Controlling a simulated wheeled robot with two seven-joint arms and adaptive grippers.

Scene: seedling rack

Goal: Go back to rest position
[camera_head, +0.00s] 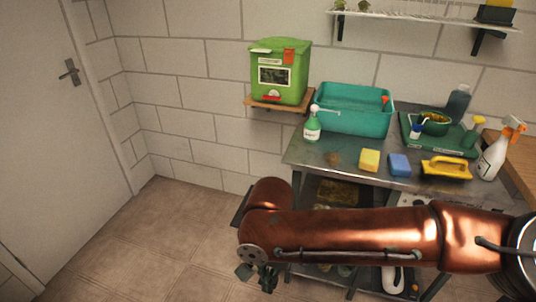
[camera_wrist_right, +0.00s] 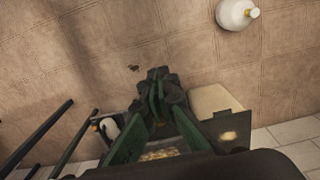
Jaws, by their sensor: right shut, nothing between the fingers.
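My right arm (camera_head: 350,235) reaches across the lower part of the head view from the right edge. My right gripper (camera_head: 258,278) hangs at its left end, pointing down, in front of the table's left front leg. In the right wrist view its green fingers (camera_wrist_right: 160,82) are together and empty, over the tiled floor. My left gripper is not in view. The arm hides part of the table's lower shelf.
A metal table (camera_head: 310,160) holds a teal tub (camera_head: 350,125), a yellow sponge (camera_head: 369,160), a blue sponge (camera_head: 399,164) and spray bottles. A green box (camera_head: 281,75) sits on a wall shelf. A white bottle (camera_wrist_right: 236,14) shows in the wrist view. Floor at left is clear.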

